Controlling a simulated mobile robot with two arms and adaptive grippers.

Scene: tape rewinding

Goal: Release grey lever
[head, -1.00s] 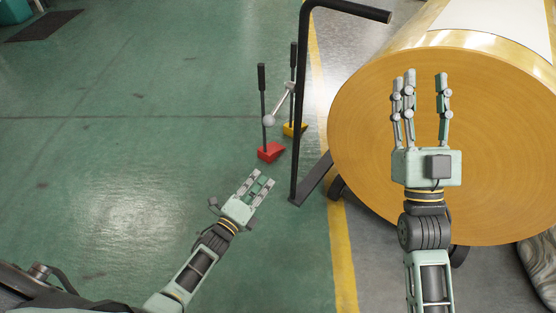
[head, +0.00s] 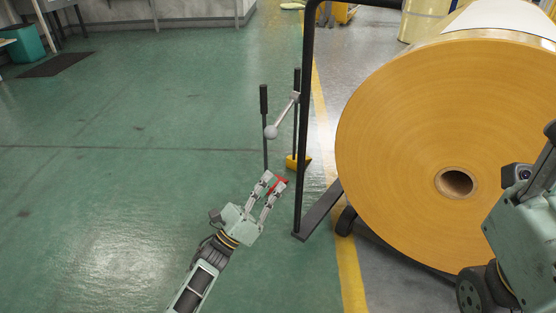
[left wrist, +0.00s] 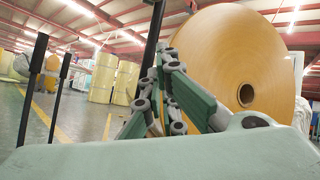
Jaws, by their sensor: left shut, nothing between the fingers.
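The grey lever (head: 284,115), a short slanted bar with a round ball end, juts from the black frame's post in the head view. Two upright black-handled levers stand beside it, the left one (head: 264,110) above a red base (head: 279,182) and the other (head: 297,85) above a yellow base (head: 292,163). My left gripper (head: 272,182) is shut and empty, below the grey lever and in front of the red base, partly hiding it. Its fingers show in the left wrist view (left wrist: 172,88). My right gripper (head: 535,195) is partly cut off at the right edge.
A big orange tape roll (head: 400,150) stands at the right on a black frame (head: 305,140) whose foot (head: 318,213) reaches the floor. A yellow line (head: 347,255) runs past the frame.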

